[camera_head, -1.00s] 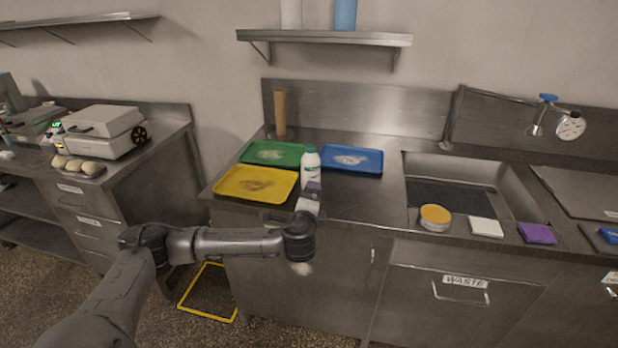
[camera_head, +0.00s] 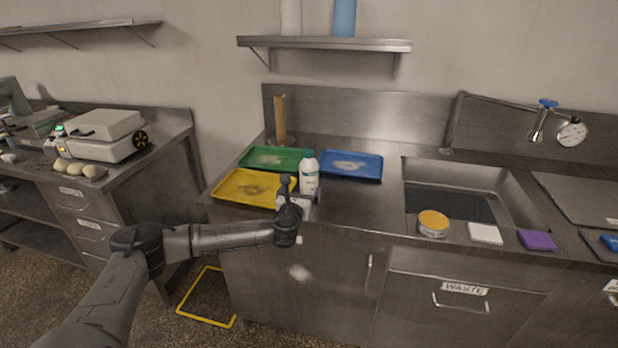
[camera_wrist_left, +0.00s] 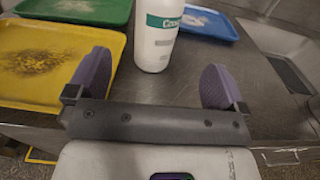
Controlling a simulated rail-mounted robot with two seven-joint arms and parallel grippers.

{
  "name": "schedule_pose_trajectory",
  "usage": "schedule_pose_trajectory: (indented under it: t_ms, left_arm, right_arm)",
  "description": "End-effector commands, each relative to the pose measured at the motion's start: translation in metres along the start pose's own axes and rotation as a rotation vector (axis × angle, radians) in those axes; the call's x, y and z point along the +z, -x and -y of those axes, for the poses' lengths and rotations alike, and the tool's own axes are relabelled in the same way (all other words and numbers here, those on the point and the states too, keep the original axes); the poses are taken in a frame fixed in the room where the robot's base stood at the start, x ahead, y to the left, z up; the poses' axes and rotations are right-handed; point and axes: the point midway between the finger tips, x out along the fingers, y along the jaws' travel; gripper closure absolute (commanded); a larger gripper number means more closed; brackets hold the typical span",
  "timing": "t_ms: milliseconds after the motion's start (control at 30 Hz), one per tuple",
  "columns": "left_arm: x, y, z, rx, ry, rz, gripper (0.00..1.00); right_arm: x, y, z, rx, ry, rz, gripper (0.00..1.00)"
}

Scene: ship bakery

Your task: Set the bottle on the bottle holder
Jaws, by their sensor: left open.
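My left gripper (camera_head: 306,194) is at the counter's front edge, just in front of the bottle. In the left wrist view the bottle (camera_wrist_left: 159,38) stands beyond the two purple fingers of my left gripper (camera_wrist_left: 157,78), roughly in line with the gap between them. The fingers are wide apart and the gap is empty. The bottle's top is cut off in that view. I cannot pick out a bottle holder. My right gripper is out of view.
A yellow tray (camera_head: 240,187), a green tray (camera_head: 287,168) and a blue tray (camera_head: 368,177) lie around the bottle. A sink (camera_head: 480,178) is to the right, with a round tin (camera_head: 433,223), a white block (camera_head: 485,233) and a purple block (camera_head: 537,240) in front. A wall shelf (camera_head: 330,45) hangs above.

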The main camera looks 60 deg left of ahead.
Motion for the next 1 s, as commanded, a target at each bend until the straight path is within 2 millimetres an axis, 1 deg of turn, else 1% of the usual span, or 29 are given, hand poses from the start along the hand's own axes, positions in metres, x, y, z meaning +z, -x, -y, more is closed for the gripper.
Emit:
schedule_pose_trajectory:
  t_ms: [33, 100, 300, 500, 667, 733, 1000]
  left_arm:
    - [-0.002, -0.01, 0.0, 0.003, 0.003, 0.001, 0.02]
    - [-0.002, -0.022, 0.0, 0.004, 0.006, 0.001, 0.02]
    - [-0.001, -0.051, 0.0, 0.003, 0.005, 0.0, 0.02]
    - [-0.001, -0.067, 0.0, 0.001, 0.003, 0.0, 0.02]
    - [-0.001, -0.071, 0.0, 0.001, 0.003, -0.001, 0.02]
    - [-0.002, -0.076, -0.001, 0.001, 0.005, -0.001, 0.02]
    - [-0.003, -0.107, -0.003, 0.001, 0.006, 0.0, 0.02]
  right_arm:
    - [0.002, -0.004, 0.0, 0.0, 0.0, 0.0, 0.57]
    - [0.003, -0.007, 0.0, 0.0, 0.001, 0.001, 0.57]
    - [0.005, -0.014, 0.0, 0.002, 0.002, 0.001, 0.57]
    - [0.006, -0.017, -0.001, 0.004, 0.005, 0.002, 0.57]
    - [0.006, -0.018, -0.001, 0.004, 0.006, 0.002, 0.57]
    - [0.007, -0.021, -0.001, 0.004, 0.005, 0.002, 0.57]
    - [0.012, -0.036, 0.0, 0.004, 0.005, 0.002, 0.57]
